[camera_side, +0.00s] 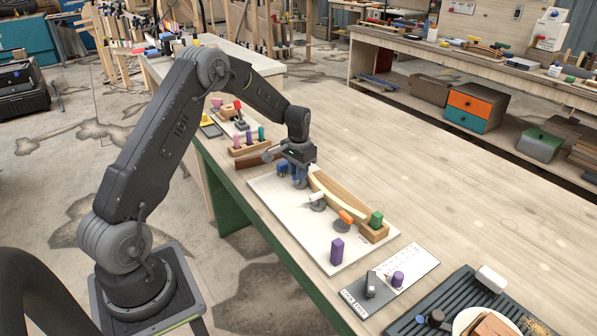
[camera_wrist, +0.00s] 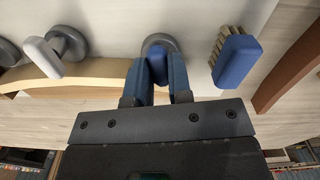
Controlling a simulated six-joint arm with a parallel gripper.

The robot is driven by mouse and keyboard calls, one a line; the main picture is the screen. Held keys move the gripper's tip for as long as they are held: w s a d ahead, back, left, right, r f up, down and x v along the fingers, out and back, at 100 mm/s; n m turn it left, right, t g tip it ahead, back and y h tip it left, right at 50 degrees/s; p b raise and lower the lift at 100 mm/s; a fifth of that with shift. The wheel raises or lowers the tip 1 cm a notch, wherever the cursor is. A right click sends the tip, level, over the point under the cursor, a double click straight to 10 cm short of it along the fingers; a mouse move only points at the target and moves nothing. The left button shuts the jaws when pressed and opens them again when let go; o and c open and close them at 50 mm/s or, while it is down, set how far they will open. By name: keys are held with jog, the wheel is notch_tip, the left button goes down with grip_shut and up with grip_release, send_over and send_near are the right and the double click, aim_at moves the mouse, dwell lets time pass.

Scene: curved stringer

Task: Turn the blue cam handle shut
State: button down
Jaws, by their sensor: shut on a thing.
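The blue cam handle (camera_wrist: 157,63) sits on a round grey cam, between the two fingertips of my gripper (camera_wrist: 158,74) in the wrist view. My gripper is shut on the handle, and its fingers hide the handle's sides. In the side view my gripper (camera_side: 298,179) points down at the far end of the white board (camera_side: 278,201). The curved light wood strip (camera_side: 325,188) runs from beside my gripper towards the near right. It also shows left of the fingers in the wrist view (camera_wrist: 95,68). Contact between the blue cam and strip is hidden.
A white-handled cam (camera_side: 317,202) and an orange-handled cam (camera_side: 345,217) stand along the strip. A blue brush (camera_wrist: 235,59) lies close to the right of my fingers in the wrist view. A purple block (camera_side: 337,251) stands near the board's front.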

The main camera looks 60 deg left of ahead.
jog(key=shift+r+m, duration=0.1)
jog(key=shift+m, duration=0.9)
jog(key=c, duration=1.3)
grip_release()
jog(key=shift+r, duration=6.9)
